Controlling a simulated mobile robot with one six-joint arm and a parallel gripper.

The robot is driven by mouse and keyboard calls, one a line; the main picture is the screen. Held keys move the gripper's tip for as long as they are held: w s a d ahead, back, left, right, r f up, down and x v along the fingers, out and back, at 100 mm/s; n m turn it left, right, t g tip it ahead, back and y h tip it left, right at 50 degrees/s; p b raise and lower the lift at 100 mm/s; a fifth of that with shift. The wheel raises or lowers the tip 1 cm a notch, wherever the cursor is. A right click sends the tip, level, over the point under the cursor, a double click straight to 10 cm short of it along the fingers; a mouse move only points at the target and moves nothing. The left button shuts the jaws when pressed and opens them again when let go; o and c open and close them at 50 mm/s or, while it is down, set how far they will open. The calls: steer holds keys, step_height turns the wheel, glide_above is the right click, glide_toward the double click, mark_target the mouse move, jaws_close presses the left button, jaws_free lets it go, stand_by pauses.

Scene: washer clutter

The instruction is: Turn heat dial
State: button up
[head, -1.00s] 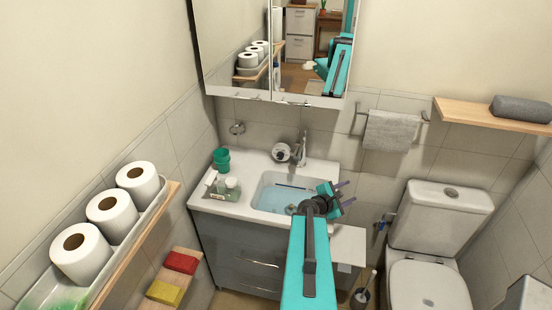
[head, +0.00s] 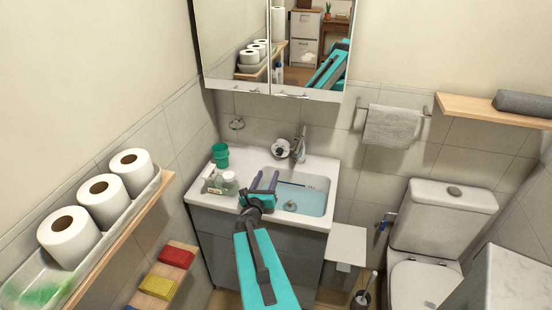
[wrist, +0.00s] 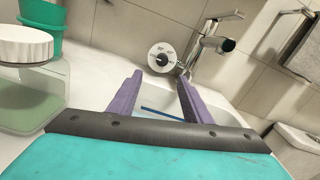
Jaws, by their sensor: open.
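The heat dial (head: 281,148) looks like a round white disc with dark markings, at the back of the sink counter, left of the faucet. In the wrist view the dial (wrist: 161,57) faces me, upper centre, beyond the fingertips. My gripper (head: 266,178) is over the left part of the basin, in front of the dial and apart from it. In the wrist view the two purple fingers of my gripper (wrist: 160,78) are spread with nothing between them but the view of the sink.
The faucet (head: 301,148) stands right of the dial. The basin (head: 308,200) holds water and a thin blue stick (wrist: 162,114). A mirror cabinet (head: 235,45) hangs above.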

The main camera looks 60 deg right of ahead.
mark_target(279, 153)
steer(key=shift+s+d, duration=0.1)
steer(key=shift+s, duration=0.05)
steer(key=shift+d, duration=0.1)
steer(key=b+x, duration=0.3)
steer(key=b, duration=0.2)
steer(key=shift+s+d+f, duration=0.1)
steer(key=shift+f, duration=0.1)
steer(key=b+x, duration=0.2)
steer(key=b, duration=0.6)
steer(key=shift+d, duration=0.1)
stand_by(0.5)
steer(key=shift+r+p+x, duration=0.2)
steer(key=shift+p+x, duration=0.1)
steer(key=shift+x, duration=3.85)
